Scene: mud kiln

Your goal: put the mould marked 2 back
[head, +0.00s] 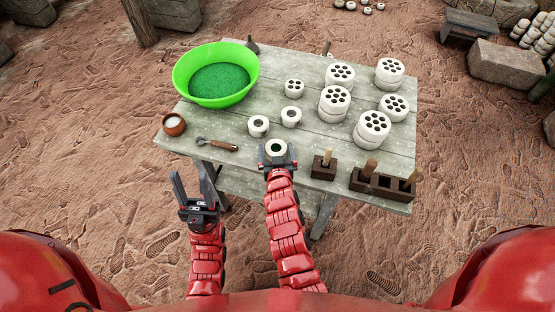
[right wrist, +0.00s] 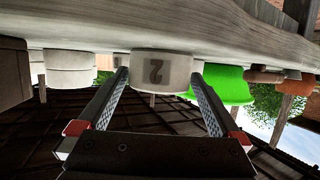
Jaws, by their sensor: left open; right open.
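The mould marked 2 (right wrist: 162,68) is a short white cylinder with a dark 2 on its side. It stands on the table's front edge area, and in the head view its open top (head: 276,147) shows green inside. My right gripper (head: 277,158) is open in front of it. In the right wrist view, which appears upside down, the fingers (right wrist: 160,90) reach to either side of the mould; I cannot tell whether they touch it. My left gripper (head: 195,188) is open and empty, off the table's front left.
The plank table (head: 225,125) holds two similar white moulds (head: 258,125) (head: 291,116), several white blocks with holes (head: 335,101), a green basin (head: 215,76), a brown pot (head: 174,124), a trowel (head: 216,144) and wooden boxes (head: 379,184) at the front right. Bare wood lies between the moulds and basin.

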